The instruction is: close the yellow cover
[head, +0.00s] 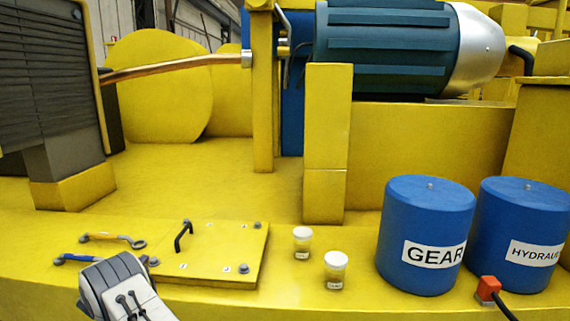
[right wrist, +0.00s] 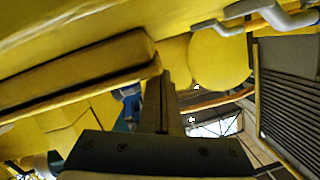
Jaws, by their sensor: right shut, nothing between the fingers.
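The yellow cover (head: 215,258) is a thick square plate on the yellow deck in the head view. It lies flat or nearly so, with a black handle (head: 183,235) and grey bolts on its top. In the right wrist view a thick yellow slab (right wrist: 75,78), apparently the cover, shows at the left. My right gripper (right wrist: 167,85) is shut and empty, its dark fingers close beside the slab's end. In the head view the white and grey right wrist is left of the cover, and the fingertips are hidden. I cannot tell whether they touch it. My left gripper is not in view.
Two wrenches (head: 112,239) lie left of the cover, close to my right wrist. Two small white-lidded jars (head: 336,270) stand right of it. Farther right are blue GEAR (head: 425,235) and HYDRAULIC (head: 522,230) drums and a red-ended cable (head: 488,287). A yellow post (head: 325,150) rises behind.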

